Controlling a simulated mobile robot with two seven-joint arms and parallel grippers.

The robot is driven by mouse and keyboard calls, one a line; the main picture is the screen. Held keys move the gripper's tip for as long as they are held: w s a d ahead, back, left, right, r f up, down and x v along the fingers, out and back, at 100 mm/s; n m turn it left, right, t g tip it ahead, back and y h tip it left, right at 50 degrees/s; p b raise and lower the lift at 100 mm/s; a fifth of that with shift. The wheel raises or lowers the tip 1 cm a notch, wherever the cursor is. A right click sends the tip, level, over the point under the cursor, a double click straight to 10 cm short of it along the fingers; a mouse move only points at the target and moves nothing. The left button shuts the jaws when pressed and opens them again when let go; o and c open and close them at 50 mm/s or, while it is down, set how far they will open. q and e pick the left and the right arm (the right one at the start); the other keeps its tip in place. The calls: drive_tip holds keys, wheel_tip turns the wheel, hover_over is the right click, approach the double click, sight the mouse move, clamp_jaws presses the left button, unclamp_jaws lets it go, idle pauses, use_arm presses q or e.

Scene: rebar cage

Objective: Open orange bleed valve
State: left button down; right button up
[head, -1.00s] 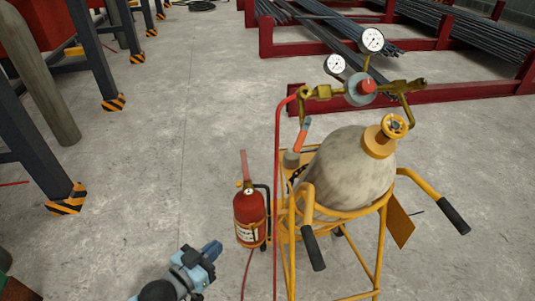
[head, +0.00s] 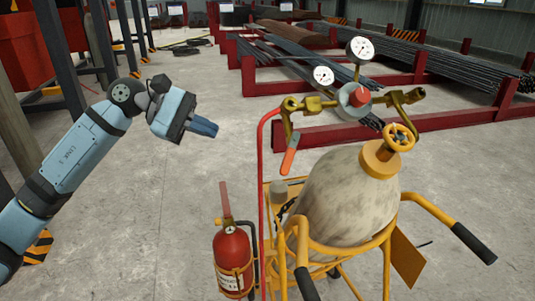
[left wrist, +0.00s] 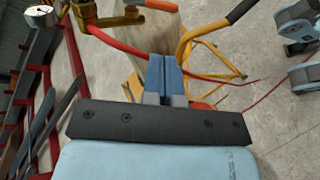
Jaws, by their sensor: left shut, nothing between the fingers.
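The orange bleed valve lever (head: 290,155) hangs down, tilted, below the left end of the brass regulator fitting (head: 308,103) on the gas cylinder (head: 345,195). In the left wrist view an orange handle (left wrist: 160,5) shows at the top edge by the brass fitting (left wrist: 122,14). My left gripper (head: 213,129) is shut and empty. In the head view it is raised left of the lever, pointing right, with a clear gap between them. Its shut fingers (left wrist: 161,75) also show in the left wrist view. My right gripper is not identifiable in view.
A red hose (head: 261,170) runs down from the fitting, between my left gripper and the lever. Two gauges (head: 360,48) stand above. A yellow handwheel (head: 399,138) tops the cylinder. A yellow cart (head: 388,262) holds it, beside a red extinguisher (head: 232,260). Rebar racks (head: 430,125) stand behind.

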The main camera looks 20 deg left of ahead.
sight(284, 159)
use_arm(q)
drive_tip(key=p+x, duration=0.3)
drive_tip(key=x, duration=1)
drive_tip(key=shift+w+d+f, duration=0.15)
drive_tip(key=shift+d, duration=0.2)
